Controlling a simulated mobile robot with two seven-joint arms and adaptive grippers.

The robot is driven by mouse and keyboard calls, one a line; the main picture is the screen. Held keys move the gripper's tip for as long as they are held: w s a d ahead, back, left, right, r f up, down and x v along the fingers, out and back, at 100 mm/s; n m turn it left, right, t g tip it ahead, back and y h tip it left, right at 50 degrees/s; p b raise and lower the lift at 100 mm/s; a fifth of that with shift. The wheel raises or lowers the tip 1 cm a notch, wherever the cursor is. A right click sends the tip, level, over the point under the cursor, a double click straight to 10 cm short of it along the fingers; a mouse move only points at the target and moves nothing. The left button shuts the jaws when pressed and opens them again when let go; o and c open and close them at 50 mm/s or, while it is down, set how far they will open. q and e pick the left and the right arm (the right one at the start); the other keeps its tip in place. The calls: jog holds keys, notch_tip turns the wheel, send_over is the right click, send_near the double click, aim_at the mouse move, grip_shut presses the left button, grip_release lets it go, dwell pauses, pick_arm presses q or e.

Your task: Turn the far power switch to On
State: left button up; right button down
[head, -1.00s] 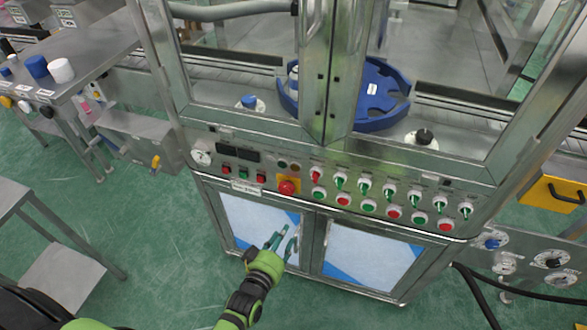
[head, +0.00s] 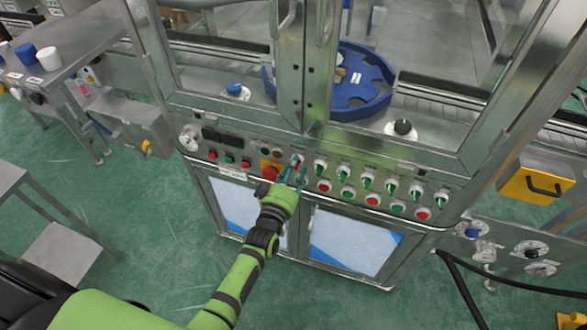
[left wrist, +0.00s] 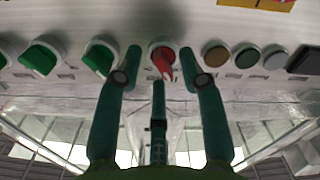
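A red rotary switch (head: 296,160) sits at the left end of the upper row of green-handled switches on the machine's control panel. In the left wrist view the red switch (left wrist: 162,60) lies between the two green fingertips of my left gripper (left wrist: 162,77). Its handle is tilted and one finger lies on each side, apart from it. In the head view my left gripper (head: 293,176) is open at the panel and partly hides the switch area. The switch's label is too small to read. My right gripper is not in view.
Green-handled switches (head: 343,171) stand close to the right, above a row of red and green buttons (head: 372,200). A red emergency button (head: 269,173) on an orange plate is just left of my gripper. Metal door frames rise above the panel.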

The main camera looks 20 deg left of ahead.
pick_arm(q)
grip_shut()
jog(key=shift+m, duration=0.4)
jog(key=m, duration=1.1)
jog(key=shift+f, duration=0.25)
dwell(0.4)
grip_release()
jog(key=shift+s, duration=0.1)
jog(key=s, duration=1.1)
jog(key=shift+s+a, duration=0.2)
jog(key=shift+s, duration=0.2)
